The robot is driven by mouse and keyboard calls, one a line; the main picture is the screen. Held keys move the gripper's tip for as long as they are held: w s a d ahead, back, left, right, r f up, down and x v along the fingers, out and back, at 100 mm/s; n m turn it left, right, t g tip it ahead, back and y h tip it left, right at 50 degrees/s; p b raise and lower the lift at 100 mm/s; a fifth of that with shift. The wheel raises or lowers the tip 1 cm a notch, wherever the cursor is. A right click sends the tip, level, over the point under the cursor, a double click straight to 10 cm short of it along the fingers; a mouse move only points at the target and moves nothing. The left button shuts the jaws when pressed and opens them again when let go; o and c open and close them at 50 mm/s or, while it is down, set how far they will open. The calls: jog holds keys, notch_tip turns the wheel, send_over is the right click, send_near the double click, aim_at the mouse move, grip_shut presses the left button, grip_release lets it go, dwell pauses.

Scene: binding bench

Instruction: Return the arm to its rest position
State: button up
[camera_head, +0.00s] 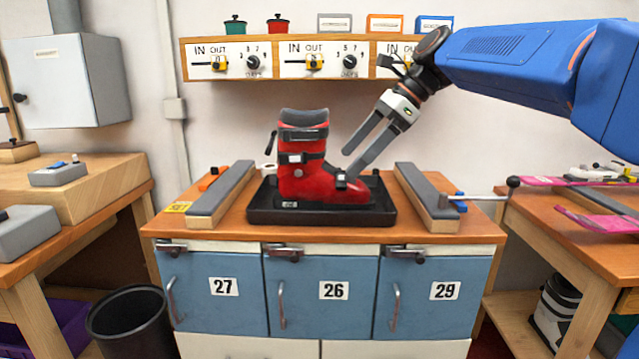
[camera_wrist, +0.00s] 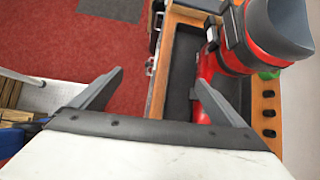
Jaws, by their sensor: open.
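My blue arm (camera_head: 520,60) reaches in from the right in the head view. My gripper (camera_head: 358,160) points down and left, its two grey fingers apart, with nothing between them. The fingertips show just above the toe of a red ski boot (camera_head: 300,180); I cannot tell whether they touch it. The boot stands upright in a black tray (camera_head: 265,215) on the bench top. In the wrist view the fingers of my gripper (camera_wrist: 160,95) are spread wide, and the red boot (camera_wrist: 235,50) lies at the upper right, partly behind the right finger.
Grey-topped rails (camera_head: 222,193) and (camera_head: 425,195) flank the tray on the wooden bench (camera_head: 440,237). A shelf of dial panels (camera_head: 310,60) hangs behind. A side table with pink skis (camera_head: 590,182) stands right. A black bin (camera_head: 130,325) stands on the floor at left.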

jog(key=s+d+f+n+t+h, duration=0.1)
jog(key=s+d+f+n+h, duration=0.1)
jog(key=s+d+f+n, duration=0.4)
jog(key=s+d+f+n+t+h, duration=0.1)
jog(key=s+d+f+n+h, duration=0.2)
jog(key=s+f, duration=1)
jog(key=s+d+f+n+t+h, duration=0.2)
jog(key=s+d+f+n, duration=0.6)
jog(key=d+f, duration=0.3)
jog(key=shift+s+d+n+h, duration=0.4)
jog(key=shift+s+d, duration=0.25)
jog(key=shift+s, duration=0.05)
